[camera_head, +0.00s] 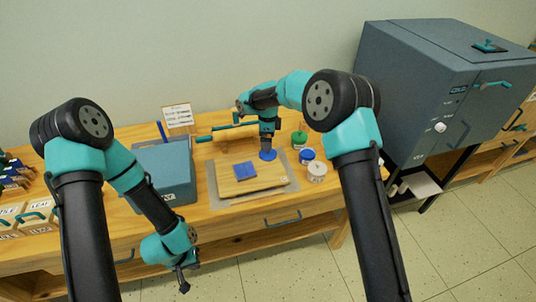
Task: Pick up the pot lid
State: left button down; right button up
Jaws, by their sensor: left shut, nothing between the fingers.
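A round blue pot lid (268,155) is at the right back part of the wooden board. My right gripper (267,146) points down directly over it, with its tips at or just above the lid. The view is too small to tell whether its fingers hold the lid. My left gripper (184,284) is shut and empty, hanging low in front of the table's front edge. An open-looking white pot (316,172), a blue-topped pot (307,155) and a green-topped pot (299,138) stand to the right of the board.
A blue block (245,171) lies on the wooden board (270,181), which rests on a grey mat (223,203). A blue-grey box (172,170) stands left. A rolling pin with teal handles (222,134) lies behind. A large kiln (440,80) stands at right.

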jog(key=shift+f, duration=1.15)
jog(key=shift+f, duration=0.1)
jog(key=shift+w+f, duration=0.15)
jog(key=shift+f, duration=2.4)
jog(key=shift+c, duration=0.4)
jog(key=c, duration=0.8)
